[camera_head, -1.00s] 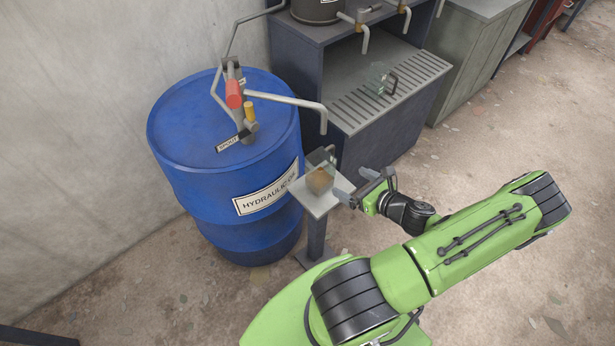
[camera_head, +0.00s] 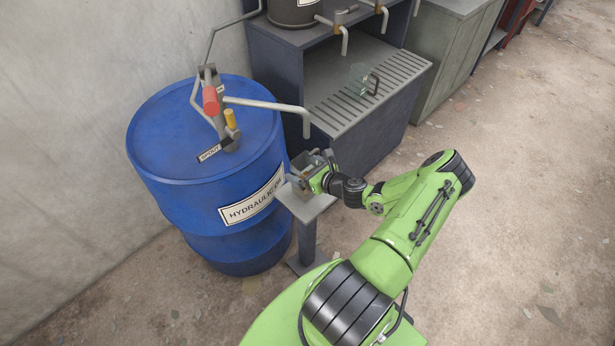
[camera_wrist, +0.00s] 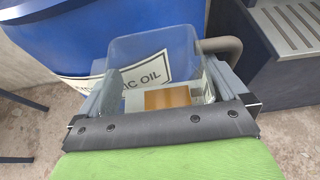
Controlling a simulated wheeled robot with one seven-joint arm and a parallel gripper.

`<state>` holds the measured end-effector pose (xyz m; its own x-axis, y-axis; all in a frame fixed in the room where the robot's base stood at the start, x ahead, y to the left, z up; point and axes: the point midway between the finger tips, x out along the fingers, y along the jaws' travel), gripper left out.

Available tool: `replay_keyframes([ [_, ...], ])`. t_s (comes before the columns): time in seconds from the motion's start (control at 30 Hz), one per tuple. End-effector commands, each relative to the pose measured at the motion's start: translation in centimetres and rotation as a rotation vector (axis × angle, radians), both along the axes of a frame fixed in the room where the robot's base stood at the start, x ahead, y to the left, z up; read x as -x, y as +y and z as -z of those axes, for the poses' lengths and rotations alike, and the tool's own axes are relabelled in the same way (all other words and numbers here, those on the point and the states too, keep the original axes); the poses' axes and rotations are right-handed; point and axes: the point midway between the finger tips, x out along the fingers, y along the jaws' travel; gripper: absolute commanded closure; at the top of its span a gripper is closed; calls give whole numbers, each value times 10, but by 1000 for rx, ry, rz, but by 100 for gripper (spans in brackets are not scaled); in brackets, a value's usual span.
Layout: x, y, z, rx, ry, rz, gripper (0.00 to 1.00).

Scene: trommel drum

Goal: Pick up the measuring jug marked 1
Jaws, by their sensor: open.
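A clear measuring jug (camera_wrist: 150,52) with something amber low in it shows in the wrist view, in front of the blue drum. In the head view it is on the small grey stand (camera_head: 308,207), mostly hidden by my gripper (camera_head: 305,178). My gripper is open; in the wrist view its fingers (camera_wrist: 166,88) lie on the left and right of the jug's lower part. I cannot tell whether they touch it. A second clear jug (camera_head: 358,77) with a dark handle stands empty on the slotted shelf. No number is readable on either jug.
The blue hydraulic oil drum (camera_head: 205,185), with a pump and bent spout pipe (camera_head: 268,104) on top, stands close left of the stand. A dark cabinet (camera_head: 375,130) with taps is behind it. The floor to the right is open.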

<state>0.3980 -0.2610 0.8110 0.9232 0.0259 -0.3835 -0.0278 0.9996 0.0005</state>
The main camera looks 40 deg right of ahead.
Motion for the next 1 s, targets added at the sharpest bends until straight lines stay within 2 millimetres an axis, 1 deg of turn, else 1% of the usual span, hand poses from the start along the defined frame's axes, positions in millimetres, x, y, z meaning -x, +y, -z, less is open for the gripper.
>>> replay_keyframes([
  [0.07, 0, 0, 0, 0, 0, 0, 0],
  [0.17, 1, 0, -1, 0, 0, 0, 14],
  [0.5, 0, 0, -1, 1, -2, 0, 66],
  [0.67, 0, 0, -2, 1, -2, 0, 67],
  [0.77, 0, 0, -12, 1, -3, -2, 67],
  [1.0, 0, 0, -73, 6, -3, -4, 67],
])
